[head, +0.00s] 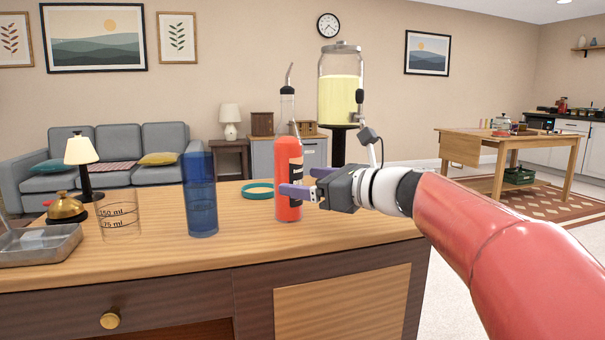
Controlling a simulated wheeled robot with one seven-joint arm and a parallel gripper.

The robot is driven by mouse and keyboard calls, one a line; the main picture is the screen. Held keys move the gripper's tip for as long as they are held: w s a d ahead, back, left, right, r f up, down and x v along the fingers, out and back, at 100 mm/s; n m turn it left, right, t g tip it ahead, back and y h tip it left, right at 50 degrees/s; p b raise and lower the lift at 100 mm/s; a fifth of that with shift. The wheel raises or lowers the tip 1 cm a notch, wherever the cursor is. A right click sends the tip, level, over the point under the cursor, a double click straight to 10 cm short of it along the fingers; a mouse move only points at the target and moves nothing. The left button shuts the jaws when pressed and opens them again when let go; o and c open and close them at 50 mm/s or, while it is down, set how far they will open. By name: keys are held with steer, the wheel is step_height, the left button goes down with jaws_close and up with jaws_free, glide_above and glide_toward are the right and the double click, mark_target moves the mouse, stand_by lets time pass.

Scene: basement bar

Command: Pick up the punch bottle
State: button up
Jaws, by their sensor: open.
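My gripper (298,181) reaches in from the right at the height of the bottle's lower body. Its purple fingers are apart. One finger crosses in front of the bottle; the other is at its right, its tip perhaps hidden behind the bottle. I cannot tell whether either finger touches it.
A blue tumbler (200,195) stands left of the bottle, with a teal ring (258,191) between and behind. Farther left are a clear measuring glass (118,214), a brass bell (66,207), a small lamp (82,155) and a metal tray (38,245). A yellow drink dispenser (338,98) rises behind.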

mark_target(282, 166)
steer(key=shift+w+d+r+m, duration=0.3)
steer(key=shift+w+r+m, duration=0.1)
steer(key=shift+w+m, duration=0.25)
steer(key=shift+w+r+y, duration=0.15)
steer(key=shift+w+y, duration=0.15)
steer(key=x, duration=0.7)
steer(key=shift+w+a+r, duration=0.1)
steer(key=shift+w+a, duration=0.1)
steer(key=shift+w, duration=0.05)
steer(key=c, duration=1.5)
steer(key=shift+r, duration=0.15)
steer(key=shift+c, duration=0.5)
